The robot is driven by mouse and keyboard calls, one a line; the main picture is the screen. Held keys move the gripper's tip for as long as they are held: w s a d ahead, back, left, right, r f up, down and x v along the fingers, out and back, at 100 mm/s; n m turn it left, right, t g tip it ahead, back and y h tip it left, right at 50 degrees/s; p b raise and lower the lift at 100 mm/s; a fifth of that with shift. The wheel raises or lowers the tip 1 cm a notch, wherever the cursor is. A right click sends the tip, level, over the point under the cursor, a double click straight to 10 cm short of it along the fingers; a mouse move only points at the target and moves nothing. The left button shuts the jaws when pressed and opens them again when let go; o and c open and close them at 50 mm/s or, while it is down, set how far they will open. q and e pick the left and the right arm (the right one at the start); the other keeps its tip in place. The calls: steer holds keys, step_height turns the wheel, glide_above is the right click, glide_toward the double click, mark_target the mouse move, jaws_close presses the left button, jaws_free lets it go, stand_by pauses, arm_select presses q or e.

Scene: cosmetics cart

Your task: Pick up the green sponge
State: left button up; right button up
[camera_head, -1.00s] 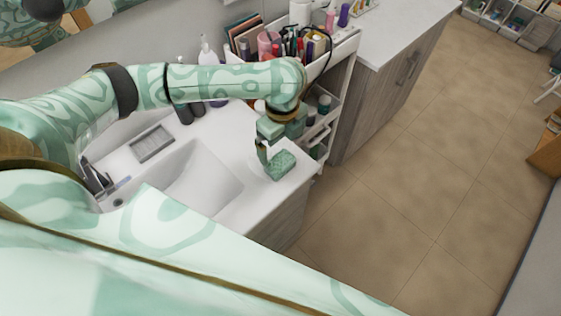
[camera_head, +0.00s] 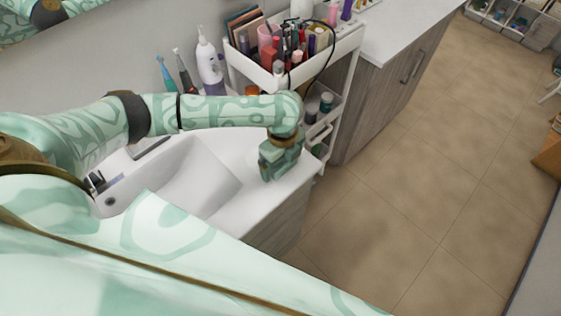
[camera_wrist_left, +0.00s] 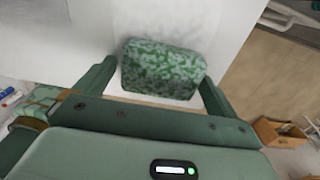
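The green sponge (camera_wrist_left: 165,66), mottled light and dark, lies on the white sink counter (camera_head: 216,206) in the left wrist view. My left gripper (camera_wrist_left: 158,73) is open, with one finger on each side of the sponge. A small gap shows at the left finger; the right finger is very close to the sponge, and I cannot tell if it touches. In the head view my left gripper (camera_head: 271,170) points down over the counter's front right corner and hides the sponge. My right gripper is in neither view.
The white sink basin (camera_head: 190,180) is left of my left gripper. A white cart (camera_head: 345,47) with cosmetics stands close behind my left wrist. A white-and-purple bottle (camera_head: 208,65) and toothbrushes stand behind my forearm. Open floor lies to the right.

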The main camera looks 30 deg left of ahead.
mark_target(283, 161)
arm_select(q)
steer(key=c, duration=0.8)
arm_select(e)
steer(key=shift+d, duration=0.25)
arm_select(q)
steer(key=shift+r, duration=0.55)
step_height(283, 161, up, 3)
steer(key=shift+s+d+p, duration=0.1)
steer(key=shift+p, duration=0.8)
steer(key=s+d+r+p, duration=0.1)
steer(key=s+d+r, duration=0.1)
steer(key=s+r, duration=0.1)
steer(key=s+d+r+p, duration=0.2)
steer(key=s+r, duration=0.1)
steer(key=s, duration=0.2)
steer(key=s+d+r+p, duration=0.2)
steer(key=s+d+r, duration=0.1)
steer(key=s, duration=0.1)
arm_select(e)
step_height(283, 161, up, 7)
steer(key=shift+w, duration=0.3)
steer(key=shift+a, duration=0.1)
